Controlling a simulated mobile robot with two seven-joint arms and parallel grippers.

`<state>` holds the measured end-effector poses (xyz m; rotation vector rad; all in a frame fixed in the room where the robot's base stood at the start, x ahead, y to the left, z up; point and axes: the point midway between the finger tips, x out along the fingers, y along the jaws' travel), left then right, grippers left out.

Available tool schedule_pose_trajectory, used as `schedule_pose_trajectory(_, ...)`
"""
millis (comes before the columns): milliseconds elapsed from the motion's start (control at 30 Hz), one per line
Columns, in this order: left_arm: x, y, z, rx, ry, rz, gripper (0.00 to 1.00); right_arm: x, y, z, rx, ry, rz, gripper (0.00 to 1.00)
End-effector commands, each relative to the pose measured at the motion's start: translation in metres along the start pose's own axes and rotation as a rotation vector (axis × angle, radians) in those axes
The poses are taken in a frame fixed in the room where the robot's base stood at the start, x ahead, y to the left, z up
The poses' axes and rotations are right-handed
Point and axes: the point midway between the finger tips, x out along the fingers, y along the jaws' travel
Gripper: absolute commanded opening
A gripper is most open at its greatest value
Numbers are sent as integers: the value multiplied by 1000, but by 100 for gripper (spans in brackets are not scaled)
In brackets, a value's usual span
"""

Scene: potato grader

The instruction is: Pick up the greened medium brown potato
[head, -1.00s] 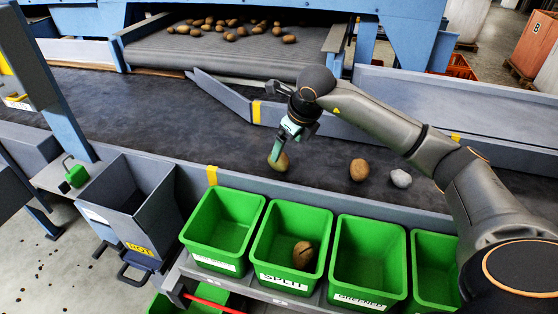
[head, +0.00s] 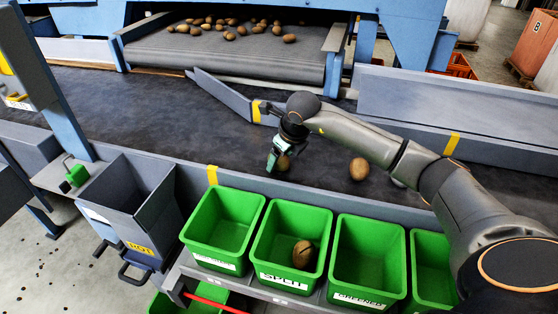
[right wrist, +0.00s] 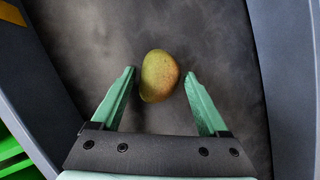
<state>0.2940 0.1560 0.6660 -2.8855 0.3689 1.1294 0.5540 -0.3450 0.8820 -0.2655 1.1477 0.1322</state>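The greened medium brown potato (head: 285,164) lies on the dark conveyor belt, partly hidden by my right gripper (head: 279,162) in the head view. In the right wrist view the potato (right wrist: 158,75) shows yellow-green with a reddish-brown side. My right gripper (right wrist: 158,82) has its two green fingers spread, one on each side of the potato. Gaps show between the fingers and the potato, the wider one on the right. My left gripper is not in view.
Another brown potato (head: 359,169) lies on the belt to the right. Green bins stand along the front edge, including the split bin (head: 262,262) with a potato inside and the empty greened bin (head: 338,270). A low guide wall (head: 222,95) stands behind.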

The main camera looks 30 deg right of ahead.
Motion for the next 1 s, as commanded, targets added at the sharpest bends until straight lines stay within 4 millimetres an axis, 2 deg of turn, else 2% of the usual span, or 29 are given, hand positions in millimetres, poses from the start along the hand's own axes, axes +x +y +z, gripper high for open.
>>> schedule_pose_trajectory(67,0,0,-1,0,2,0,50,0,0,0,0,0,0,68)
schedule_pose_trajectory(667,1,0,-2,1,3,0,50,0,0,0,0,0,0,0)
schedule_pose_trajectory(1000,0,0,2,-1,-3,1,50,-4,-1,2,1,-2,-1,0)
